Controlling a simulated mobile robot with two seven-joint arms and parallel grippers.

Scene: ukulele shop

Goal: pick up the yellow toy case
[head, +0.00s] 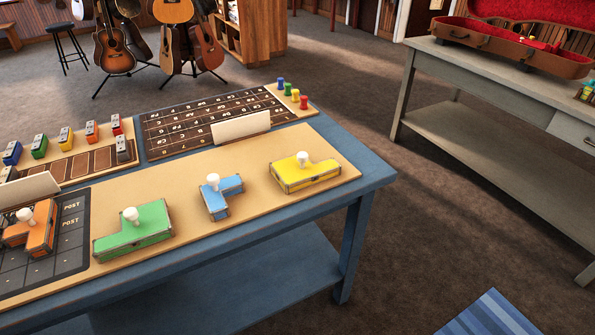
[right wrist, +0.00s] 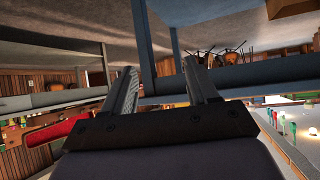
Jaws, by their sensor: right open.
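The yellow toy case (head: 310,179) sits on the tan board (head: 225,235) at the right end of the blue table. It is a flat, angular block with a white knob on top. A blue case (head: 221,203) and a green case (head: 135,236), also with white knobs, lie to its left. An orange case (head: 35,236) is at the far left on a dark grid. My right gripper (right wrist: 160,77) shows in the right wrist view, its two fingers apart with nothing between them. Neither gripper shows in the head view.
A dark lettered board (head: 175,135) with a blank white card (head: 241,127) and several coloured pegs lies behind the cases. A grey bench (head: 490,75) with an open red-lined instrument case (head: 520,45) stands at right. Bare floor separates the tables.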

